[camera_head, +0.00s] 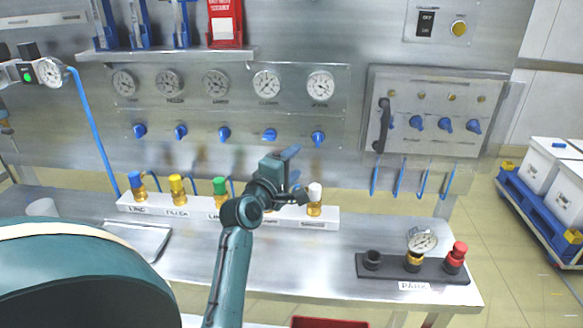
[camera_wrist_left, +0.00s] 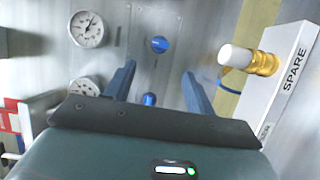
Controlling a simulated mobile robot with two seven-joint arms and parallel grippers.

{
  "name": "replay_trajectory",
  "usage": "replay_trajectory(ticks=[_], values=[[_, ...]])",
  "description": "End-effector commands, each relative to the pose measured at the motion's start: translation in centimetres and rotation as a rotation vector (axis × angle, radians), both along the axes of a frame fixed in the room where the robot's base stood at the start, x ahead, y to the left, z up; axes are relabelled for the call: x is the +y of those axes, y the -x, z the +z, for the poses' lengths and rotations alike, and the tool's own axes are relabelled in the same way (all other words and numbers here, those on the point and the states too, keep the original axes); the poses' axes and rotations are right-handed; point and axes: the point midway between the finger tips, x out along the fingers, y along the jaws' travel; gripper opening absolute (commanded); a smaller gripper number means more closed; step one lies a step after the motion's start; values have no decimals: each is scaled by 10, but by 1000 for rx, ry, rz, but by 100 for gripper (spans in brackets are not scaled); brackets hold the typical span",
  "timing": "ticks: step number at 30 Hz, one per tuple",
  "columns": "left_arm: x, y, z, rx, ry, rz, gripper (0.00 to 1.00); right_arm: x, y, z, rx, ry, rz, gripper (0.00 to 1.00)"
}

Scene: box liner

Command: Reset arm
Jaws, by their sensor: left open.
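My left gripper (camera_head: 296,174) is raised over the bench, in front of the wall panel, with its arm coming up from the bottom of the head view. It is open and nothing is between its fingers. In the left wrist view the two blue fingers (camera_wrist_left: 158,84) stand apart, with the panel and a blue knob (camera_wrist_left: 149,99) seen behind the gap. A brass fitting with a white cap (camera_head: 314,194) stands in the labelled rack just right of the gripper. It also shows beside the right finger in the wrist view (camera_wrist_left: 252,60). My right gripper is not in view.
The white rack (camera_head: 135,207) also holds fittings with blue, yellow and green caps. A black block (camera_head: 375,275) with a gauge and a red-capped fitting stands at the right of the bench. A grey tray (camera_head: 140,238) lies at left. The bench front-centre right of my arm is clear.

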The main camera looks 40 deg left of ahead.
Motion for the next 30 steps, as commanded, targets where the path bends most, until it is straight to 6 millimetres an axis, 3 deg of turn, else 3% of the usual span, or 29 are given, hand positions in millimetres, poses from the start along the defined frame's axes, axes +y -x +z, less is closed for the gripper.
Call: replay_trajectory(ticks=[21,23,26,30], values=[[-6,7,-5,28,-32,-15,54,-1,1,-1,2,0,-1,36],[-17,12,-17,84,-97,-45,54,-1,1,-1,2,0,-1,36],[-49,30,-51,249,-297,-147,54,-1,1,-1,2,1,-1,36],[-105,86,-117,543,-673,-390,54,-1,1,-1,2,1,-1,36]])
